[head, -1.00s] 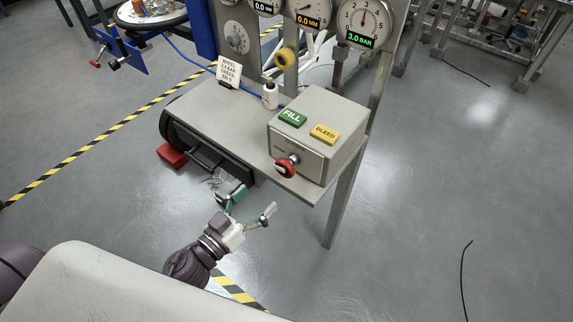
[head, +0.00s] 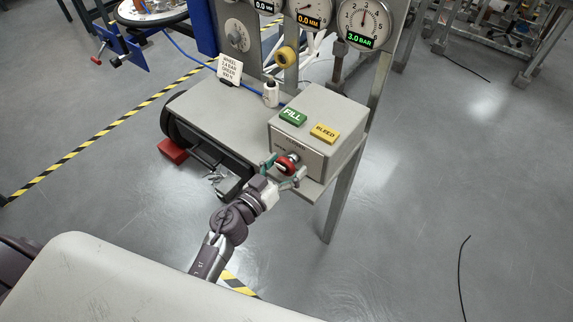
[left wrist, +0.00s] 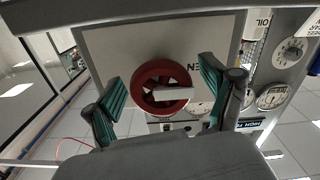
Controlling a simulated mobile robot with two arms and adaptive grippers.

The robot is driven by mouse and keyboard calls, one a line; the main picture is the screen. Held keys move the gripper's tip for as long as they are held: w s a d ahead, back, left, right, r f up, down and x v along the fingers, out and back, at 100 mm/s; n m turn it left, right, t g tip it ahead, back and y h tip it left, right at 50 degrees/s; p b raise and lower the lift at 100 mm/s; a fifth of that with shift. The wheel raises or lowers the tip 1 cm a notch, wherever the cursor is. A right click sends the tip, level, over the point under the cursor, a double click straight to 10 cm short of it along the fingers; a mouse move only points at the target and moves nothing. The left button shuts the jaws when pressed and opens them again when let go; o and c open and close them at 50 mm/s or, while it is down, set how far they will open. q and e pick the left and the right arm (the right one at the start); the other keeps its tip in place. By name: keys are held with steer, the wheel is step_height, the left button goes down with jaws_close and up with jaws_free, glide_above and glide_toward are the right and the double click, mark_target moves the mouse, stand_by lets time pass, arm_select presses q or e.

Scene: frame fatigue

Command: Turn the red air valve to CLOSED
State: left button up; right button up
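The red air valve (head: 287,165) is a round red knob on the front face of a grey control box (head: 314,165). In the left wrist view the red valve (left wrist: 163,88) shows as a red ring with a pale bar across it. My left gripper (head: 284,172) is at the valve, with its green-padded fingers apart on either side of it. In the left wrist view the open fingers of the left gripper (left wrist: 160,95) flank the knob with gaps at both sides. Part of the box lettering is hidden. My right gripper is not in view.
The box has a green FILL button (head: 292,117) and a yellow BLEED button (head: 325,133) on top. A pressure gauge (head: 362,24) above reads 3.0 BAR. A white bottle (head: 271,94) and a small sign (head: 230,69) stand on the grey shelf (head: 215,106). Floor to the right is mostly clear.

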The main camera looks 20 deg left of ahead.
arm_select(q)
steer(key=c, duration=1.1)
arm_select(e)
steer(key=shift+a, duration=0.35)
arm_select(q)
steer(key=shift+c, duration=0.2)
steer(key=m, duration=0.3)
steer(key=shift+a+m+p, duration=0.1)
steer(key=shift+m+p, duration=0.2)
steer(key=shift+m, duration=0.1)
steer(key=m, duration=0.4)
steer(key=shift+m, duration=0.3)
steer(key=m+b, duration=0.1)
steer(key=m, duration=0.7)
steer(key=shift+m+b, duration=0.3)
steer(key=shift+b, duration=0.1)
steer(key=shift+r+m, duration=0.1)
steer(key=shift+m, duration=0.4)
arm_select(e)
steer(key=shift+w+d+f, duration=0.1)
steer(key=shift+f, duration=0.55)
